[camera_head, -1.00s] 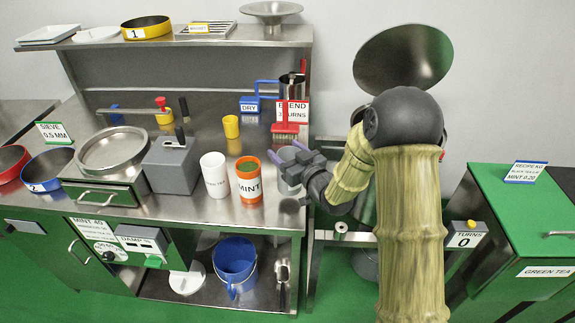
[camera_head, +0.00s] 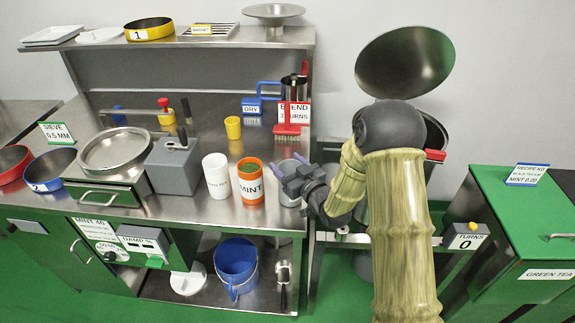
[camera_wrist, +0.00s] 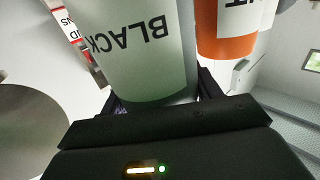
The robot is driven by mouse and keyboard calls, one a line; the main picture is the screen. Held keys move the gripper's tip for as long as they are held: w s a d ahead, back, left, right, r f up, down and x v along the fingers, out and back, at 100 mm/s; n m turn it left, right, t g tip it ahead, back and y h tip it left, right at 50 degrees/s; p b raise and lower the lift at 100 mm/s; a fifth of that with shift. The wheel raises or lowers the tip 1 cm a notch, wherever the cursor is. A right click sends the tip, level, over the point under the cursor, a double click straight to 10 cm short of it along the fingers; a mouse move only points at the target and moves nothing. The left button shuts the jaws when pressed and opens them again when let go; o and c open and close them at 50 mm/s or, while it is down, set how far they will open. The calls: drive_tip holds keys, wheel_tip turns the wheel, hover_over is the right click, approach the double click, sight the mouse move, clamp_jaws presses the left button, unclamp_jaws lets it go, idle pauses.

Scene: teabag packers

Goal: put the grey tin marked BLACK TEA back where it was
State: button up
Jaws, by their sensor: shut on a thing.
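The grey tin marked BLACK TEA (camera_head: 289,194) is at the right end of the bench, just right of the orange MINT tin (camera_head: 250,185). My gripper (camera_head: 292,170) is shut on it from the right, and the tin looks upright. In the wrist view the pale tin (camera_wrist: 145,60) fills the middle between my fingers, with the word BLACK upside down. The orange tin (camera_wrist: 226,45) shows close beside it there. I cannot tell whether the grey tin's base touches the bench.
A white GREEN TEA tin (camera_head: 216,178) stands left of the MINT tin. A red brush (camera_head: 287,125) and the BLEND sign (camera_head: 295,110) stand behind. The steel drum with its raised lid (camera_head: 404,62) is to the right. The bench's front edge is close.

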drive_tip(key=o, duration=1.3)
drive_tip(key=shift+w+d+f, duration=0.1)
drive_tip(key=shift+w+f, duration=0.05)
drive_tip(key=shift+d, duration=0.1)
drive_tip(key=shift+r+p, duration=0.3)
drive_tip(key=shift+p, duration=0.05)
drive_tip(key=b+v, duration=0.2)
drive_tip(key=v, duration=1)
drive_tip(key=shift+f+b, duration=0.1)
drive_tip(key=shift+b, duration=0.2)
